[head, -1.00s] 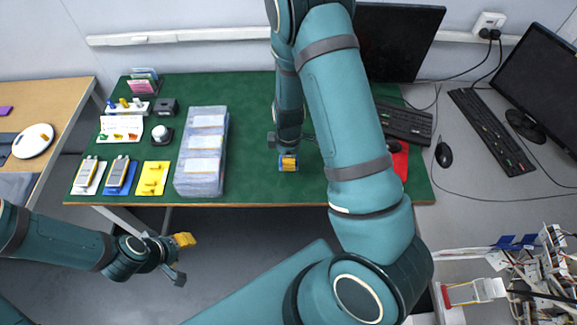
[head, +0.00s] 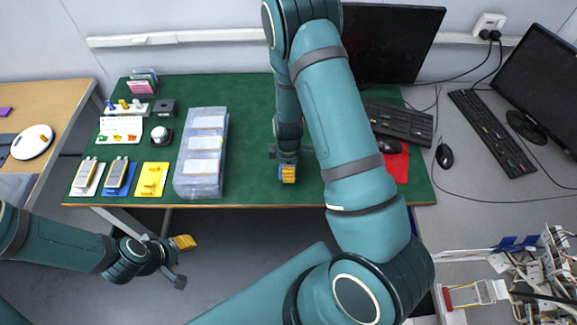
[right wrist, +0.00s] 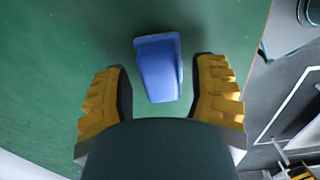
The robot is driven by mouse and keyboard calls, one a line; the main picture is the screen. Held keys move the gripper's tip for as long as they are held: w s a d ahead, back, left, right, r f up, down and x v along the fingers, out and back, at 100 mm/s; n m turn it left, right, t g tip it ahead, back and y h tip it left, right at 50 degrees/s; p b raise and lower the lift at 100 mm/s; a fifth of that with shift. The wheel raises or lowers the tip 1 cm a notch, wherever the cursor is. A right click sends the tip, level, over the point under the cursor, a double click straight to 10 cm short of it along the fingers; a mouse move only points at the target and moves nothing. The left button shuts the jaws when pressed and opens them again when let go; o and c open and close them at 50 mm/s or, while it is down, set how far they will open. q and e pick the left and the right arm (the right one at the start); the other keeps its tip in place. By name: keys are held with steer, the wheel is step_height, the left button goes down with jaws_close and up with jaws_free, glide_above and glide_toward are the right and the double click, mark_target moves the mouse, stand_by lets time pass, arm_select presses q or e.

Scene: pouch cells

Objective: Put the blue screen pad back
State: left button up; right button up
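A small blue block, which looks like the blue screen pad (right wrist: 158,68), lies on the green table mat in the right wrist view. My right gripper (right wrist: 163,98) is open, with its yellow fingers on either side of the pad. Green shows between the pad and each finger, so it is not gripped. In the head view my right gripper (head: 288,174) is low over the front middle of the mat and hides the pad. My left gripper (head: 183,243) hangs in front of the table, away from everything; its finger gap is not clear.
A clear stacked box (head: 203,192) stands left of my right gripper. Meters on white and blue (head: 112,189) plates and a yellow plate (head: 151,187) lie farther left. A red mat (head: 402,169), mouse and keyboard (head: 400,123) are on the right. The mat between box and gripper is free.

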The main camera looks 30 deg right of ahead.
steer(key=shift+r, duration=0.15)
steer(key=shift+r, duration=0.3)
step_height(320, 180, up, 11)
steer(key=p, duration=0.2)
steer(key=s+a+f+m, duration=0.1)
steer(key=a+f+m, duration=0.1)
steer(key=s+a+f+m+y, duration=0.1)
steer(key=s+a+f+m, duration=0.1)
steer(key=a, duration=0.1)
steer(key=s+a+f+m, duration=0.1)
steer(key=a+f+m, duration=0.1)
steer(key=a, duration=0.1)
steer(key=shift+s+t+y, duration=0.2)
steer(key=shift+t+y, duration=0.1)
steer(key=shift+t, duration=0.1)
steer(key=s+a+f+m+t+y, duration=0.1)
steer(key=s+a+m+y, duration=0.1)
steer(key=s+a+m, duration=0.2)
steer(key=shift+a+m, duration=1.8)
steer(key=shift+a, duration=0.7)
steer(key=shift+f, duration=0.15)
